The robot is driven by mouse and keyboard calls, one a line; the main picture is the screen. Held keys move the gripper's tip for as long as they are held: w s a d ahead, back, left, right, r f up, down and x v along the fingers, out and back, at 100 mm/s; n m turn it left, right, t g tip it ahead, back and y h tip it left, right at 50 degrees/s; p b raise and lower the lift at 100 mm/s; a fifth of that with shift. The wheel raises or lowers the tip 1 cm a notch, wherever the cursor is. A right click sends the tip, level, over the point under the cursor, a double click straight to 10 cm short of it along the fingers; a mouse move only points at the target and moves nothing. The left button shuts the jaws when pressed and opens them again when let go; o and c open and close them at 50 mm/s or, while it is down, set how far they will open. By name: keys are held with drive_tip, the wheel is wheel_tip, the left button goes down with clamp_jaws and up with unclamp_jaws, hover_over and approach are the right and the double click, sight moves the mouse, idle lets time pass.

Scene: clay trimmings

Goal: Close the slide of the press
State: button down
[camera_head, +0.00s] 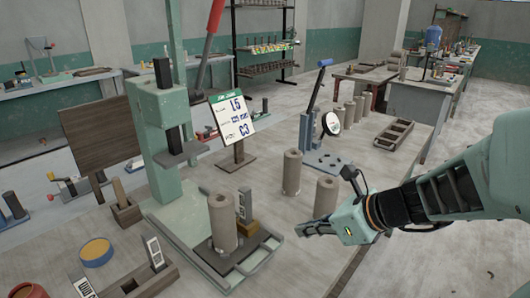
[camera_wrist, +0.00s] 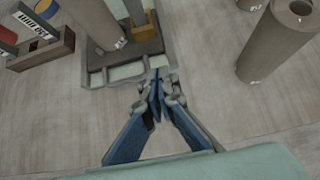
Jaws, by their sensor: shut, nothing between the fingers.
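The green press (camera_head: 165,140) stands at the left of the bench, its dark ram above its base. Its slide (camera_head: 210,258), a dark plate in a pale green frame, sticks out in front of the column. A clay cylinder (camera_head: 222,222) and a grey block with a yellow part (camera_head: 248,222) stand on the plate. The slide's frame edge also shows in the wrist view (camera_wrist: 110,78). My gripper (camera_head: 303,230) is shut and empty, just right of the slide's front edge. In the wrist view its fingertips (camera_wrist: 158,84) are close to the frame's corner; I cannot tell if they touch.
Two clay cylinders (camera_head: 291,173) (camera_head: 325,196) stand behind and beside my gripper. A sign on a stand (camera_head: 233,118), a lever tool with a blue knob (camera_head: 318,105) and a compartment tray (camera_head: 394,135) are farther back.

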sight(259, 226)
drive_tip(key=b+x, duration=0.3)
drive_tip(key=x, duration=0.7)
drive_tip(key=shift+d+f, duration=0.1)
drive_tip(key=shift+d, duration=0.05)
drive_tip(key=w+a, duration=0.2)
drive_tip(key=shift+w+a+r, duration=0.1)
drive_tip(key=shift+a+r, duration=0.15)
drive_tip(key=shift+w+a, duration=0.25)
drive_tip(key=shift+w+a, duration=0.3)
drive_tip(key=shift+a, duration=0.15)
drive_tip(key=w+a+p, duration=0.2)
drive_tip(key=w+a, duration=0.2)
drive_tip(key=w+a+p, duration=0.2)
drive_tip(key=w+a, duration=0.2)
drive_tip(key=a, duration=0.1)
drive_tip(key=w+a+p, duration=0.2)
drive_tip(key=w+a, duration=0.2)
drive_tip(key=a, duration=0.1)
drive_tip(key=shift+w, duration=0.35)
drive_tip(key=shift+w+a+r, duration=0.15)
drive_tip(key=shift+w+a, duration=0.05)
drive_tip(key=shift+a, duration=0.05)
drive_tip(key=shift+r, duration=0.15)
